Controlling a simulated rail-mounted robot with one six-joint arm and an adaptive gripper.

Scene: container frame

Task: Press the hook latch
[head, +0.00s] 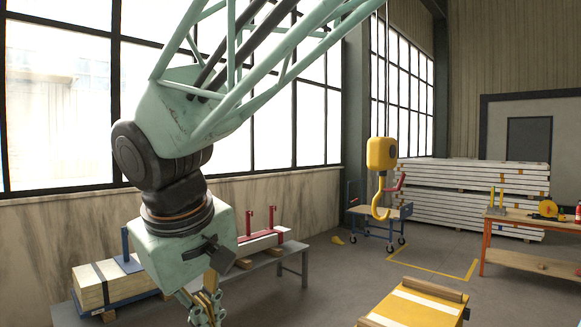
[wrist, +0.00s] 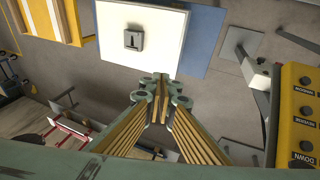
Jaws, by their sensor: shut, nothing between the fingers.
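A yellow crane hook block (head: 381,153) hangs on a cable right of centre in the head view, with a yellow hook (head: 379,203) below it. A small red piece (head: 394,186) shows beside the hook; I cannot tell whether it is the latch or something behind. My gripper (head: 208,307) is at the bottom of the head view, left of and apart from the hook. In the wrist view my gripper (wrist: 160,85) is shut and empty, its fingertips together. The hook is not seen in the wrist view.
A yellow box with labelled buttons (wrist: 300,112) is at the wrist view's right. A white panel with a grey square (wrist: 133,40) lies beyond my fingers. The head view shows a grey bench (head: 290,250), a wheeled cart (head: 378,222), a workbench (head: 540,222) and a yellow-white block (head: 420,305).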

